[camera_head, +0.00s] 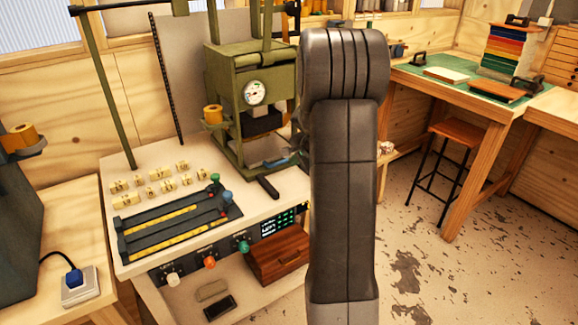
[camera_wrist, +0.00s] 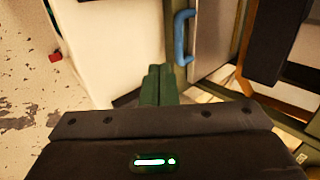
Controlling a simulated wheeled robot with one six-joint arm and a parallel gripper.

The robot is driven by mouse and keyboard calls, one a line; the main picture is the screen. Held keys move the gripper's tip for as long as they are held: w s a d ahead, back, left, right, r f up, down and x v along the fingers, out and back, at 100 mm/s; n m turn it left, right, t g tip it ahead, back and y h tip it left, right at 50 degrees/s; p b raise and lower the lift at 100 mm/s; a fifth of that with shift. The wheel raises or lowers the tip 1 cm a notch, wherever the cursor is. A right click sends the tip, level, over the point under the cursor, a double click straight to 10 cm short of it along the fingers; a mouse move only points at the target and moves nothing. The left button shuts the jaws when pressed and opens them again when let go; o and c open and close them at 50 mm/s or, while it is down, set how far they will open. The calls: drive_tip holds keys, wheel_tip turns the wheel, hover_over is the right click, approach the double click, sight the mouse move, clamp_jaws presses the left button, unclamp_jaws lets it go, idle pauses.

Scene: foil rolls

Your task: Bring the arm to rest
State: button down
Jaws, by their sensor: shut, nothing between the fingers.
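My arm (camera_head: 343,180) stands upright in the middle of the head view, a dark link with a rounded, ribbed joint at its top. In the wrist view my gripper (camera_wrist: 158,72) shows as two dark green fingers side by side, shut and empty. A dark wrist housing with a lit green strip fills the bottom of that view. Beyond the fingers are a pale surface and a blue handle (camera_wrist: 183,38) on a grey panel. The fingers appear apart from the handle.
A green press (camera_head: 252,90) with a dial stands on a pale bench left of my arm. Several yellow letter blocks (camera_head: 160,184) and a dark rail fixture (camera_head: 180,225) lie there. A stool (camera_head: 458,140) and workbench (camera_head: 480,92) stand right. The worn floor (camera_head: 440,240) between is clear.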

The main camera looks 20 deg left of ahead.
drive_tip(key=v, duration=0.5)
drive_tip(key=shift+f, duration=0.1)
